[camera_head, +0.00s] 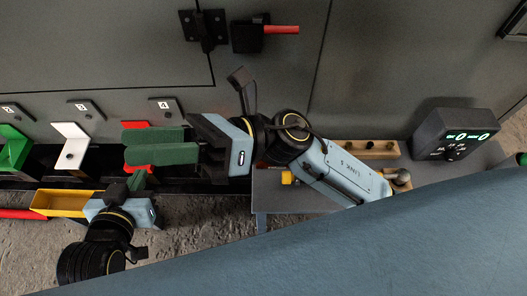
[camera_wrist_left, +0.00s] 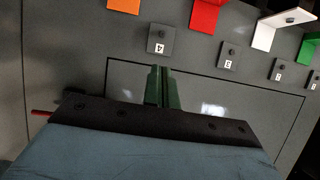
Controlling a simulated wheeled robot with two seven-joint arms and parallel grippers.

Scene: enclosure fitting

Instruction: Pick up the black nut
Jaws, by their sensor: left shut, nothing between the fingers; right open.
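I cannot make out a loose black nut for certain. Small dark round pieces show on the numbered plates and on the white bracket (camera_head: 70,145), which also appears in the wrist view (camera_wrist_left: 268,36). My right gripper (camera_head: 127,147) is open, its green fingers spread in front of the red bracket (camera_head: 136,125) below plate 4. They hide most of that bracket. My left gripper (camera_head: 137,180) is lower, beside the yellow tray. In the wrist view its green fingers (camera_wrist_left: 164,72) are together and empty, over the grey panel.
The yellow tray (camera_head: 50,211) stands at lower left; its inside is partly hidden. A green bracket (camera_head: 14,150) is at far left. A wooden block with pegs (camera_head: 378,151) and a black box with a green display (camera_head: 452,132) are at right. A red handle (camera_head: 281,30) juts from the panel.

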